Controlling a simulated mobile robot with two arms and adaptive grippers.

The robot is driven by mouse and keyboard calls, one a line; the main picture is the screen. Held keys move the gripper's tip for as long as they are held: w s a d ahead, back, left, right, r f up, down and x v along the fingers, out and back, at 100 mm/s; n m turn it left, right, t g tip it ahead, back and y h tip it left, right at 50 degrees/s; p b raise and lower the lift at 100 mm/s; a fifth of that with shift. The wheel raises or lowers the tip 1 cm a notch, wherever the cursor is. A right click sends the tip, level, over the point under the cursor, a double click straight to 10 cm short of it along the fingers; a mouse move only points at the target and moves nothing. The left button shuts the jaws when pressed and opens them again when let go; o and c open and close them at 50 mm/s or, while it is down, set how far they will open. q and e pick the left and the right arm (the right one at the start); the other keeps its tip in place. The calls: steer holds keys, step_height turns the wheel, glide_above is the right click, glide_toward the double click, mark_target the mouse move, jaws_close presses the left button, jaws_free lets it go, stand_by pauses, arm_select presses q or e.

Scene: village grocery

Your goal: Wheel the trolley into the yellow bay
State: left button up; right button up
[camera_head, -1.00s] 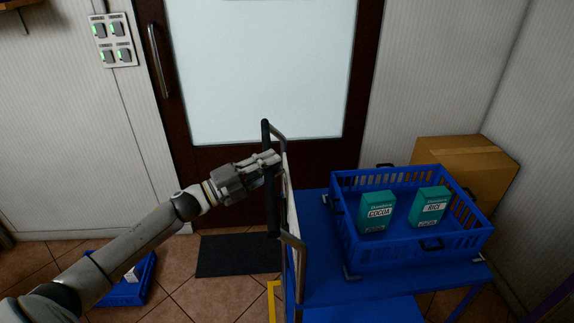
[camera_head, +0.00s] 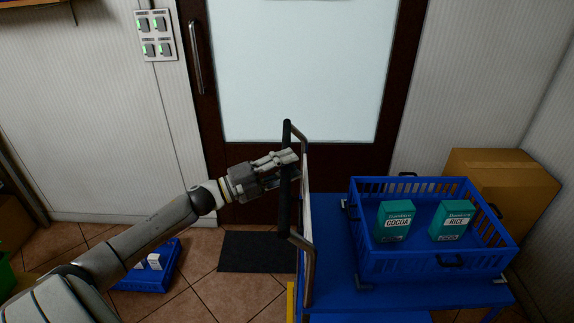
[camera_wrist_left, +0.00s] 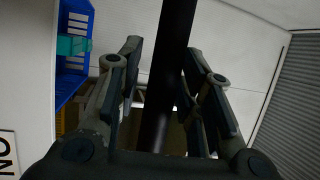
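The blue trolley (camera_head: 335,285) stands at the right in the head view, its dark upright handle bar (camera_head: 286,195) on its left side. My left gripper (camera_head: 285,160) is at the bar. In the left wrist view, the bar (camera_wrist_left: 172,75) runs between the two fingers (camera_wrist_left: 165,85), with a visible gap beside the left-hand finger, so the fingers are around the bar but not closed on it. A short yellow floor strip (camera_head: 291,300) shows beside the trolley's lower left; the rest of the bay is hidden or out of frame. My right gripper is not in view.
A blue crate (camera_head: 432,270) with teal cocoa (camera_head: 396,222) and rice (camera_head: 451,220) boxes rides on the trolley. A cardboard box (camera_head: 500,165) is behind it. A dark mat (camera_head: 258,252) lies before the door (camera_head: 300,70). A low blue crate (camera_head: 150,280) sits on the floor at left.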

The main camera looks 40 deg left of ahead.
arm_select(q)
steer(key=shift+o, duration=0.2)
steer(key=shift+r, duration=0.1)
steer(key=v, duration=1.2)
stand_by(0.4)
